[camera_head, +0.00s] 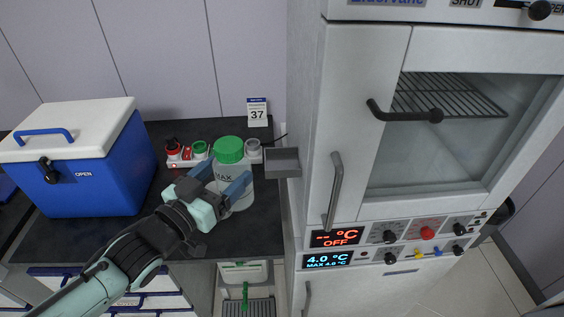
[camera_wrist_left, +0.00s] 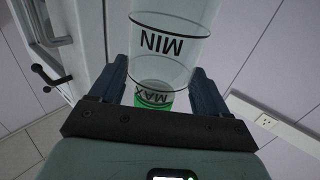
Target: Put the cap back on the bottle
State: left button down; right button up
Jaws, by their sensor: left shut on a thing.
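The bottle (camera_head: 236,201) is a clear, translucent container with a MAX mark, upright on the dark counter or just above it; I cannot tell which. A green cap (camera_head: 230,149) is on its top; I cannot tell how tightly it sits. My left gripper (camera_head: 228,174) is shut on the bottle's sides, below the cap. In the left wrist view the bottle (camera_wrist_left: 172,50) stands between the two fingers, with MIN and MAX marks upside down and green (camera_wrist_left: 153,98) showing beyond them. My right gripper is not in view.
Behind the bottle is a white strip with red (camera_head: 173,147), green (camera_head: 200,149) and grey round pieces. A blue cooler box (camera_head: 95,178) stands left. A small grey tray (camera_head: 283,163) and a tall white oven cabinet (camera_head: 360,130) are close on the right. A "37" sign (camera_head: 257,111) stands behind.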

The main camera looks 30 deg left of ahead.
pick_arm(q)
jog(key=w+d+p, duration=0.1)
jog(key=w, duration=1.6)
jog(key=shift+d+r, duration=0.15)
jog(key=f, duration=0.1)
jog(key=w+f, duration=0.1)
jog(key=f, duration=0.1)
jog(key=shift+f, duration=0.25)
jog(key=shift+f, duration=0.1)
jog(key=shift+f, duration=0.1)
jog(key=shift+c, duration=1.2)
grip_release()
